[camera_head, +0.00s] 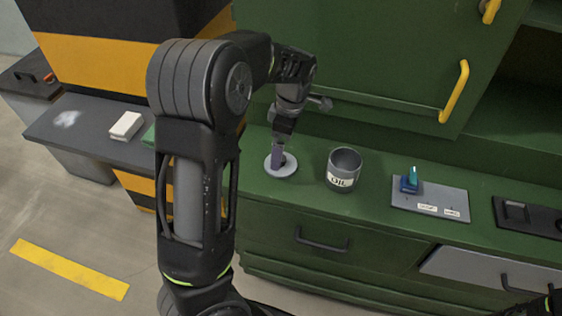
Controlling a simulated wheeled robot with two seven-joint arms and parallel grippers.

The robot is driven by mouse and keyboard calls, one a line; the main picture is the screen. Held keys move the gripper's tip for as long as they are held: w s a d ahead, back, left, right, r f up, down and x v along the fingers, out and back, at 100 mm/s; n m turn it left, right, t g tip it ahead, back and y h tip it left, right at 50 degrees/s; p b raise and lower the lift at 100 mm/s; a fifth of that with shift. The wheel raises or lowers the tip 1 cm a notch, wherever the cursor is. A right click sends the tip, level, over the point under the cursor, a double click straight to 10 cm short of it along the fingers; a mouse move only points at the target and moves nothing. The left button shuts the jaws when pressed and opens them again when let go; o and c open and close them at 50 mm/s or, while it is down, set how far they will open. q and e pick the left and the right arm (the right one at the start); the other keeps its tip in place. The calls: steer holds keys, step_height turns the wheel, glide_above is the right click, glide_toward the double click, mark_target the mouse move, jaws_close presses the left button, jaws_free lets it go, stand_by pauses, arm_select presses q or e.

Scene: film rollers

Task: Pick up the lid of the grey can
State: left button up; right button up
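The grey can (341,178) stands upright and open-topped on the green counter, with a label reading OIL. Its round grey lid (289,172) is to the left of the can, apart from it, and looks flat on or just above the counter. My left gripper (279,163) points down at the middle of the lid, its fingers overlapping it in the picture. The fingers hide the lid's centre, and whether they grip anything does not show. A dark piece, perhaps of my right arm, shows at the bottom right corner; no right gripper fingers can be made out.
Right of the can, a grey plate (452,202) with labels bears a blue-and-teal object (410,181). A black tray (540,218) lies farther right. Green cabinet doors with a yellow handle (455,91) rise behind. A white block (126,125) lies on the grey side table (75,135).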

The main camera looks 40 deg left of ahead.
arm_select(q)
steer(key=shift+f, duration=0.2)
steer(key=f, duration=0.3)
steer(key=f+p, duration=0.1)
steer(key=f, duration=0.1)
steer(key=shift+s+a, duration=0.1)
steer(key=shift+a, duration=0.2)
steer(key=shift+c, duration=0.2)
steer(key=c, duration=1.1)
